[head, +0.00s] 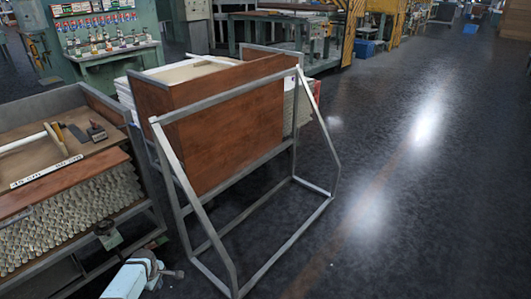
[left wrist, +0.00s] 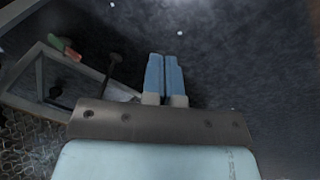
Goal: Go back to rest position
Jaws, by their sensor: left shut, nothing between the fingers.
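My left gripper (head: 174,274) shows low in the head view, at the end of my pale blue arm, near the floor. It is beside the lower left corner of a grey metal frame cart (head: 222,246). In the left wrist view the two blue fingers of my left gripper (left wrist: 164,72) are together, shut with nothing between them, over dark floor. My right gripper is in neither view.
A rack of glass tubes (head: 75,213) stands at the left, topped by a tray with a hammer (head: 55,138). The cart carries a brown wooden panel (head: 225,125). A green bench (head: 105,52) stands behind. Dark floor (head: 430,200) at the right is clear.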

